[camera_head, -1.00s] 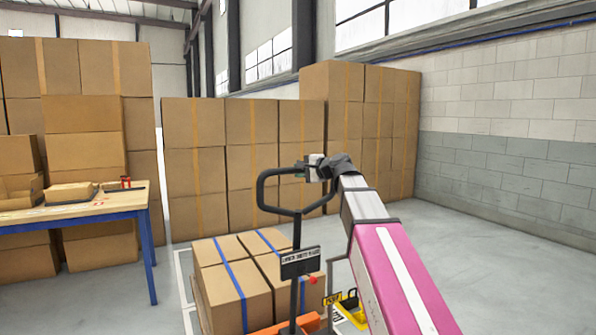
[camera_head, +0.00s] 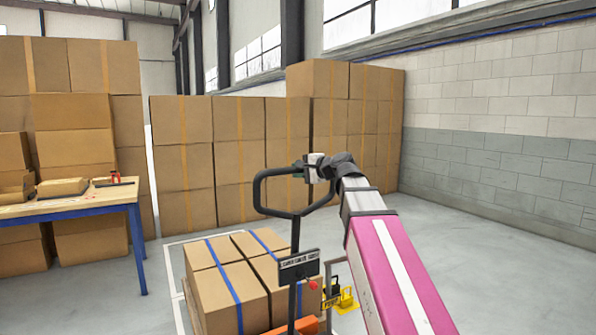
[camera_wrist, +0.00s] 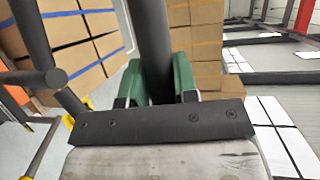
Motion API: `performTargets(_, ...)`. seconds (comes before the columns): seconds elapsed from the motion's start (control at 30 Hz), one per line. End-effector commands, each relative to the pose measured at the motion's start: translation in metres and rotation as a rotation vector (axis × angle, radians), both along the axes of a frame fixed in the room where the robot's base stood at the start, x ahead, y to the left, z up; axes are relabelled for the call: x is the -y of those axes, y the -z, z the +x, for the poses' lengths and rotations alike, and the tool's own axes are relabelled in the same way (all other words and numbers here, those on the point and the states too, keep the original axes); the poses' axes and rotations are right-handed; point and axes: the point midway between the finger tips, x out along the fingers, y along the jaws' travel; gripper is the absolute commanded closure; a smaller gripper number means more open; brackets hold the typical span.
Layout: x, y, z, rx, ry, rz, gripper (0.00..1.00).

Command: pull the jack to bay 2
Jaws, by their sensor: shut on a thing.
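The jack's black loop handle (camera_head: 258,196) stands upright in the head view, with a small sign and a red knob on its mast (camera_head: 295,270). The jack's orange body (camera_head: 300,327) shows at the bottom edge. A pallet load of cartons with blue straps (camera_head: 225,287) sits just behind and left of the mast. My gripper (camera_head: 318,168) is shut on the upper right part of the handle. In the wrist view the green finger pads of my gripper (camera_wrist: 160,80) close around the dark handle bar (camera_wrist: 151,40). No bay number is readable.
A blue-legged table (camera_head: 100,203) with a red tool stands at left. Tall carton stacks (camera_head: 185,150) line the back. A yellow and black object (camera_head: 342,295) is on the floor right of the mast. White lines (camera_head: 172,262) mark the floor; open floor lies at right.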

Motion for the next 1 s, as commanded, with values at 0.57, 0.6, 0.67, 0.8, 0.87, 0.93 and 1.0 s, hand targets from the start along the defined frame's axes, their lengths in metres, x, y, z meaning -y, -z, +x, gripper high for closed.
performTargets(0.57, 0.0, 0.001, -0.001, -0.002, -0.001, -0.003, 0.47)
performTargets(0.6, 0.0, 0.001, -0.001, -0.001, 0.0, -0.003, 0.47)
performTargets(0.67, 0.0, 0.001, -0.001, -0.002, 0.0, -0.002, 0.47)
performTargets(0.8, 0.004, 0.0, -0.004, -0.001, 0.001, -0.001, 0.47)
performTargets(0.87, 0.009, -0.001, -0.008, 0.0, 0.002, -0.001, 0.47)
performTargets(0.93, 0.017, -0.003, -0.016, -0.001, 0.001, -0.001, 0.47)
performTargets(1.0, 0.027, -0.005, -0.024, 0.001, 0.002, -0.001, 0.47)
